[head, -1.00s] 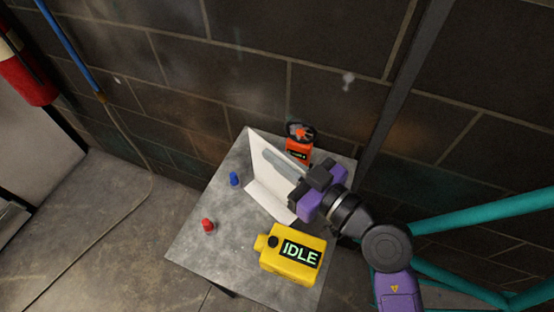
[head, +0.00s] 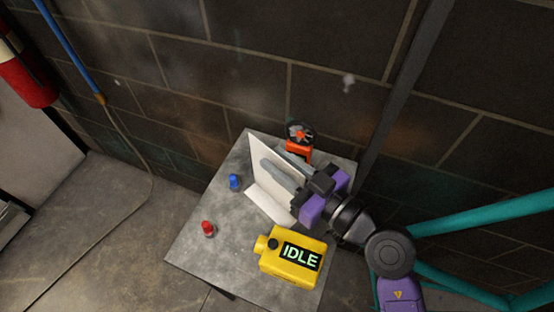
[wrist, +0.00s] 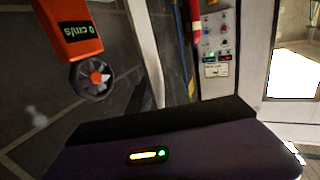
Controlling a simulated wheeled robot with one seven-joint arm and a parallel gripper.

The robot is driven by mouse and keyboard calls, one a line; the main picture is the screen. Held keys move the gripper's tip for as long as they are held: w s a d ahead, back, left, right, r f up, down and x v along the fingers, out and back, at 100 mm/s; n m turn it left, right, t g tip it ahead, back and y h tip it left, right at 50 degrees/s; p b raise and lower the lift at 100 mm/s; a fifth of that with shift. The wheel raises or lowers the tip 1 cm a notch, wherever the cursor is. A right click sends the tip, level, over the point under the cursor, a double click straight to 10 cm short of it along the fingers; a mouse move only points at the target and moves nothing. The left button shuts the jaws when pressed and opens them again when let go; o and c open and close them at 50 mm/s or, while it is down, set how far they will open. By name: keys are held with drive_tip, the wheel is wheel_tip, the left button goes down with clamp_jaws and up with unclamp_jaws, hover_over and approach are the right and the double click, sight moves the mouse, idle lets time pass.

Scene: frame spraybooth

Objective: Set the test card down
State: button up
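The test card (head: 262,150) is a white folded panel. It stands upright on the grey table with its foot flap (head: 265,207) lying on the tabletop. My gripper (head: 289,164), purple and black with grey fingers, is at the card's right side. One finger lies along the front face, and the other shows behind the card. The fingers look spread, with the card between them. In the wrist view, a pale upright strip (wrist: 145,45) looks like the card edge-on. The finger contacts are not visible there.
An orange fan meter (head: 299,142) stands close behind the card; it also shows in the wrist view (wrist: 75,35). A yellow box reading IDLE (head: 290,268) is at the front. Blue (head: 234,182) and red (head: 208,228) pegs stand on the left of the grey table (head: 200,250).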

sight(304, 183)
drive_tip(key=v, duration=1.1)
drive_tip(key=shift+s+b, duration=0.25)
drive_tip(key=shift+b, duration=0.1)
drive_tip(key=shift+d, duration=0.1)
